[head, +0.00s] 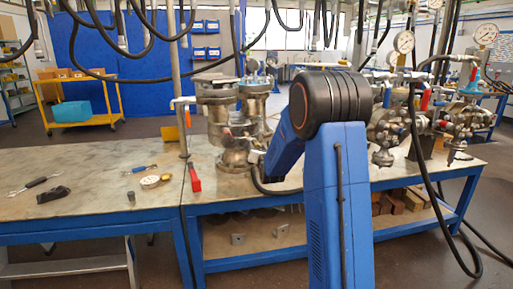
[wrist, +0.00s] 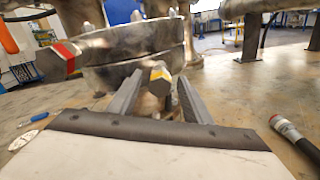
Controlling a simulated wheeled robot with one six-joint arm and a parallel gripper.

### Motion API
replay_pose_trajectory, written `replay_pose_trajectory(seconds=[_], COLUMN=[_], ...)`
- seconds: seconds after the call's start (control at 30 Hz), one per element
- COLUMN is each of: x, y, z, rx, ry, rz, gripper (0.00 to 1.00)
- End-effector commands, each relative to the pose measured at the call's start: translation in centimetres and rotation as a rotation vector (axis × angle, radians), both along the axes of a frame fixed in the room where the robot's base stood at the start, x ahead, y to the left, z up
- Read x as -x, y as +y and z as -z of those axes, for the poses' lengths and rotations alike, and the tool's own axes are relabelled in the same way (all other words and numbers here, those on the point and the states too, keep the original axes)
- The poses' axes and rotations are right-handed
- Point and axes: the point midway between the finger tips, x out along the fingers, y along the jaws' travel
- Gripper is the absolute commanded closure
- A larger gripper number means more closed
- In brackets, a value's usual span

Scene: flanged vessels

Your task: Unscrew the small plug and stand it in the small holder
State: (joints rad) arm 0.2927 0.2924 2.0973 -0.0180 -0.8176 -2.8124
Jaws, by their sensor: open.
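In the wrist view my gripper (wrist: 160,86) is open, with one finger on each side of a small hex-headed plug (wrist: 160,73) that carries a yellow mark. The plug sits low on a steel flanged vessel (wrist: 130,45). I cannot tell whether either finger touches it. A larger hex fitting with a red band (wrist: 58,60) sticks out at the left of the vessel. In the head view the flanged vessel (head: 217,112) stands on the bench, and my blue arm hides most of the gripper area. I cannot make out the small holder for certain.
On the left bench (head: 95,175) lie a black-handled tool (head: 37,183), a dark block (head: 54,194), a small dark cylinder (head: 130,195) and a round gauge (head: 150,181). A hose end (wrist: 285,127) is close to my gripper's right.

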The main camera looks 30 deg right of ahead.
Motion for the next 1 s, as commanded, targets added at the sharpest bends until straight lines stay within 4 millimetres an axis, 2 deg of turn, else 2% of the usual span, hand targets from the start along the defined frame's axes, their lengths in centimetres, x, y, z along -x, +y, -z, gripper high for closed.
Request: replay_pose_trajectory(seconds=[0.17, 0.27, 0.8, 1.0], x=[0.6, 1.8, 12.0, 15.1], y=[0.2, 0.5, 3.5, 4.3], z=[-0.1, -0.1, 0.0, 0.0], rx=[0.000, -0.001, 0.000, 0.000], ry=[-0.001, 0.000, 0.000, -0.001], rz=[0.000, 0.000, 0.000, 0.000], gripper=[0.55, 0.55, 0.55, 0.55])
